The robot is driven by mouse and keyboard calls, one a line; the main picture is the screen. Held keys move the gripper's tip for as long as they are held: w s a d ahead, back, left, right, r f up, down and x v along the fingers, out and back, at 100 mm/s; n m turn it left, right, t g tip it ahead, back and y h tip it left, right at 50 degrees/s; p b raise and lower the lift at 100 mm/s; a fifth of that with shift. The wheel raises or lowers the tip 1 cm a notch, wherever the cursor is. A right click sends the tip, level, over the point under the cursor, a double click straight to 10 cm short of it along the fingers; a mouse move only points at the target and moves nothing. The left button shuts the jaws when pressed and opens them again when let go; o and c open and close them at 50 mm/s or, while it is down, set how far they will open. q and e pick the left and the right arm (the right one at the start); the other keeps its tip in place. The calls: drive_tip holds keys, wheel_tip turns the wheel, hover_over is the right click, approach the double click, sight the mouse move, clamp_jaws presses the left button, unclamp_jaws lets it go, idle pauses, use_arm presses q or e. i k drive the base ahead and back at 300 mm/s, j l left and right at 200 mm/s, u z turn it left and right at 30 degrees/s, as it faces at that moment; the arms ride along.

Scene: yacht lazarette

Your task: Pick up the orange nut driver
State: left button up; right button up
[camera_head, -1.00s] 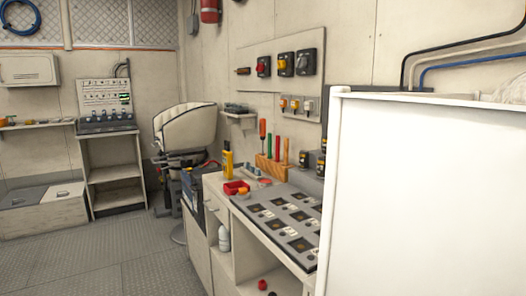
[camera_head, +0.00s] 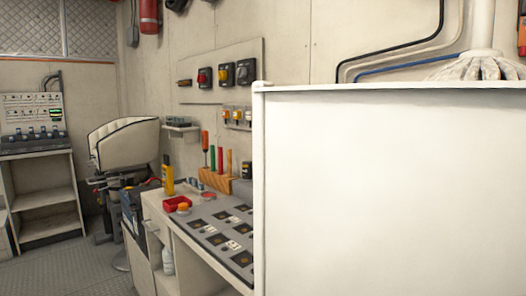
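Several upright tool handles stand in a wooden block (camera_head: 215,180) at the back of the workbench, against the wall. The tallest, at the left, has an orange handle (camera_head: 205,141) and looks like the orange nut driver. Beside it are a green handle (camera_head: 212,157), a red handle (camera_head: 220,158) and a brownish-orange handle (camera_head: 229,161). At this size I cannot tell the tool types for sure. Neither of my grippers is in view.
A large white panel (camera_head: 390,190) fills the right foreground and hides the bench's right part. On the bench are a red bin (camera_head: 177,204), a yellow tool (camera_head: 167,178) and a grey panel (camera_head: 215,228). A padded seat (camera_head: 125,142) stands left. Floor (camera_head: 65,272) shows at lower left.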

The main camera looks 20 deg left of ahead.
sight(205, 133)
drive_tip(key=i+j+z, duration=0.15)
drive_tip(key=j+z, duration=0.3)
drive_tip(key=j, duration=0.25)
drive_tip(key=j+z, duration=0.4)
drive_tip(key=j, duration=0.35)
drive_tip(key=k+j+z, duration=0.1)
drive_tip(key=j+z, duration=0.35)
drive_tip(key=j, duration=0.25)
